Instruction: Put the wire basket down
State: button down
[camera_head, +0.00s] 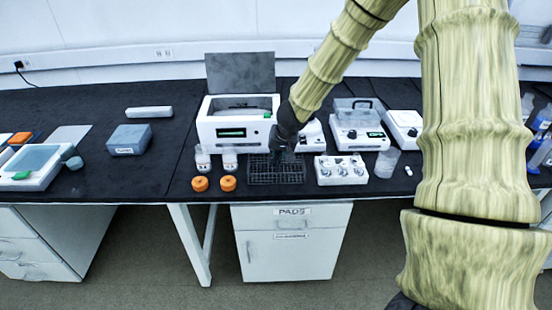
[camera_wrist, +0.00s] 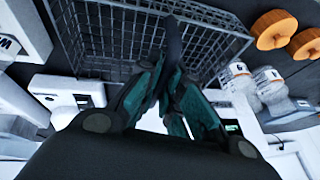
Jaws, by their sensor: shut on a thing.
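The wire basket (camera_head: 262,176) is a dark, shallow, rectangular mesh basket near the front edge of the black bench, in the middle of the head view. My gripper (camera_head: 277,160) reaches down to its back part and is shut on it. In the wrist view, the basket's grid (camera_wrist: 95,42) fills the top, and the fingers of my gripper (camera_wrist: 173,50) come together at its near side. The fingers hide part of the basket there. The basket looks level, at or just above the bench top; I cannot tell whether it touches.
Two orange caps (camera_head: 214,184) and two white-labelled jars (camera_head: 215,160) stand close to the basket's left. A white block with several round wells (camera_head: 341,171) is close on its right. A white instrument with a raised lid (camera_head: 238,125) stands behind. Clear black bench (camera_head: 150,180) lies farther left.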

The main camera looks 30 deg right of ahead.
dwell(0.3)
jog(key=shift+f, duration=0.15)
jog(key=c, duration=1.6)
grip_release()
jog(key=shift+o, duration=0.2)
